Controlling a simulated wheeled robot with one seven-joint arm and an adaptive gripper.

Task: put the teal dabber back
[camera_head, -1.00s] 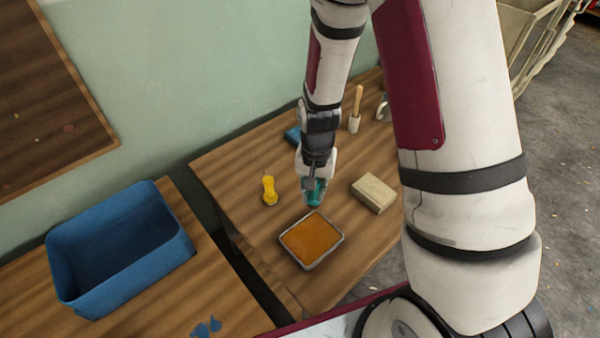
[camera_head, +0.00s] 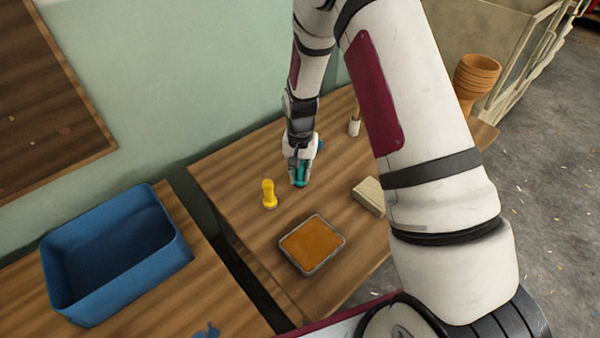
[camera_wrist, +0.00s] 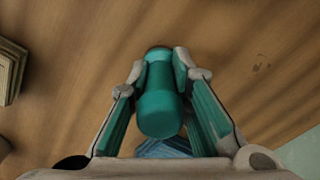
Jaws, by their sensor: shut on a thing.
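The teal dabber (camera_wrist: 160,100) is held between the two fingers of my gripper (camera_wrist: 160,82) in the wrist view. In the head view my gripper (camera_head: 299,172) is over the wooden table, behind and to the right of the yellow dabber, with the teal dabber (camera_head: 300,178) showing at its tip. I cannot tell whether the dabber touches the table. The yellow dabber (camera_head: 268,194) stands upright on the table. A shallow tray (camera_head: 337,241) with an orange pad (camera_head: 311,242) lies nearer the front. A blue thing (camera_head: 320,144) is mostly hidden behind my gripper.
A tan block (camera_head: 369,196) lies right of the tray, partly behind my arm. A wooden-handled tool (camera_head: 354,126) stands at the back. A blue bin (camera_head: 125,275) sits on the left table, across a gap. Stacked terracotta pots (camera_head: 477,77) stand at the right.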

